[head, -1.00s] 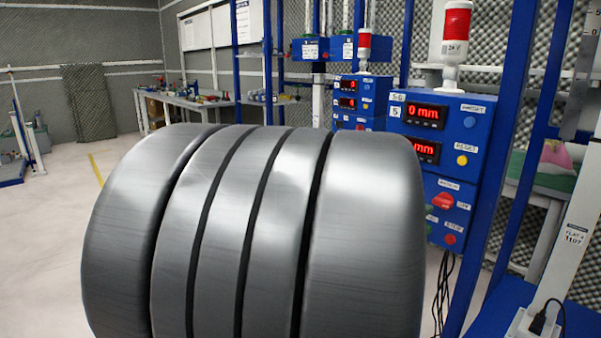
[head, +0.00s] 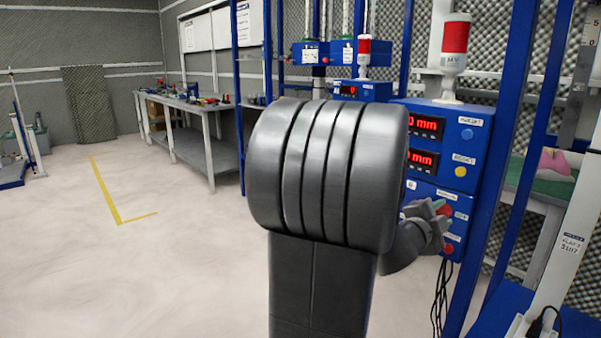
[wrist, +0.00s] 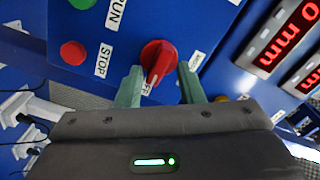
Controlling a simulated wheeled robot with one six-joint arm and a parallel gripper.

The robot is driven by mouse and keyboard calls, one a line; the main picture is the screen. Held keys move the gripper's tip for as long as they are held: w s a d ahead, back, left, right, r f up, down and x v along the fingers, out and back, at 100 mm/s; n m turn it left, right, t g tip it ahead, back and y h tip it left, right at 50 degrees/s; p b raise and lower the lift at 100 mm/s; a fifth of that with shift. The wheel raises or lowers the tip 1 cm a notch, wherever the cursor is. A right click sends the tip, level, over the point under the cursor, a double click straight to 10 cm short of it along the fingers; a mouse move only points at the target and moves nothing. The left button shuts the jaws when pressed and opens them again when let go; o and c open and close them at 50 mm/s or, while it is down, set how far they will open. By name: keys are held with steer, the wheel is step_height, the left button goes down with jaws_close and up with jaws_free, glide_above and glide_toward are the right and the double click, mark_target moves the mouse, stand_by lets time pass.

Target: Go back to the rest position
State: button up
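My gripper (head: 439,207) is at the right in the head view, in front of the blue control box (head: 481,148). In the wrist view its two green fingers (wrist: 160,70) are apart, one on each side of the red rotary knob (wrist: 158,58). Gaps show between the fingers and the knob, so the gripper looks open and empty. The knob also shows in the head view (head: 445,209), partly behind the fingers. My grey arm link fills the middle of the head view.
A red STOP button (wrist: 73,53) and a green RUN button (wrist: 115,14) are near the fingers. A blue post (head: 505,140) stands right of the box, and black cables (head: 441,295) hang below. A workbench (head: 190,125) stands at the back left.

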steer(key=n+p, duration=0.4)
steer(key=shift+w+a+r, duration=0.1)
steer(key=shift+w+r, duration=0.05)
steer(key=shift+r, duration=0.2)
steer(key=n+p, duration=0.5)
steer(key=shift+w+a+r, duration=0.1)
steer(key=shift+w+r, duration=0.05)
steer(key=n+p, duration=0.2)
steer(key=p, duration=0.1)
steer(key=shift+a+n, duration=0.1)
steer(key=shift+n, duration=0.3)
steer(key=shift+f, duration=0.35)
